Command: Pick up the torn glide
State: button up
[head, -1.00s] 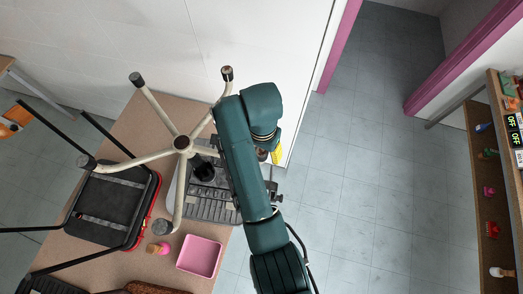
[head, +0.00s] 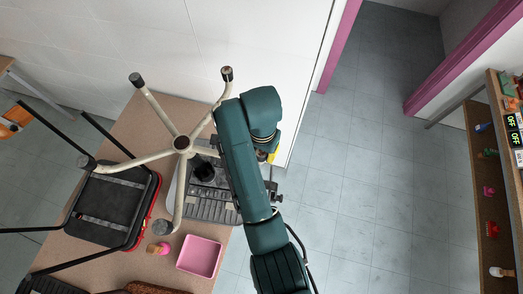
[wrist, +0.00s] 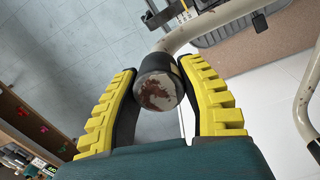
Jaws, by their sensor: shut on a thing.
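The torn glide (wrist: 157,92) is a dark cap with a pale, red-brown blotched end face. It sits on the end of a cream tube leg in the wrist view. My gripper (wrist: 158,70) has yellow ribbed fingers, one on each side of the glide, shut on it. The glide still appears to be on the leg. In the head view, the upturned cream chair base (head: 182,143) stands on the bench, and my arm hides the held glide. Only a sliver of my yellow gripper (head: 271,157) shows there.
A pink tray (head: 199,256) and a pink-and-tan small object (head: 158,249) lie on the bench (head: 120,265). A black seat (head: 110,210) with thin legs is at left. Shelves (head: 490,190) stand far right. The floor between is clear.

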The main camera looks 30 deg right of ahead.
jog(key=shift+r, duration=5)
